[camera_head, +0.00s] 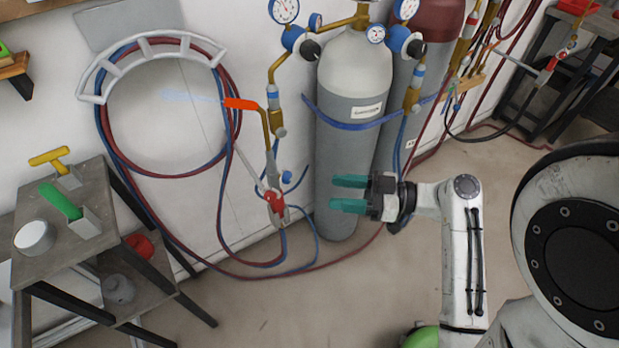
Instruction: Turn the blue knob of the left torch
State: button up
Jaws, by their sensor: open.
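The left torch (270,158) hangs upright against the wall left of the grey cylinder, with a brass tube and an orange tip (240,103). A pale blue streak like a flame (190,97) extends left from the tip. Its small blue knob (287,176) is on the right side of the torch's lower body, above a red part (275,200). My gripper (348,193) has two teal fingers, apart and empty, pointing left. It appears to the right of the blue knob, apart from it in the picture, in front of the cylinder. The exact depth gap cannot be told.
A grey gas cylinder (352,85) with gauges stands behind my gripper, beside a darker one (430,25). Red and blue hoses (225,268) hang from a white rack (150,42) and trail on the floor. A side table (110,210) with tools stands left.

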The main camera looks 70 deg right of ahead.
aim_at(286, 177)
jog(key=r+p+x, duration=0.1)
jog(key=p+x, duration=0.1)
jog(key=x, duration=0.7)
jog(key=shift+w+d+r+t+p, duration=0.3)
jog(key=shift+w+d, duration=0.05)
jog(key=shift+w, duration=0.1)
grip_shut()
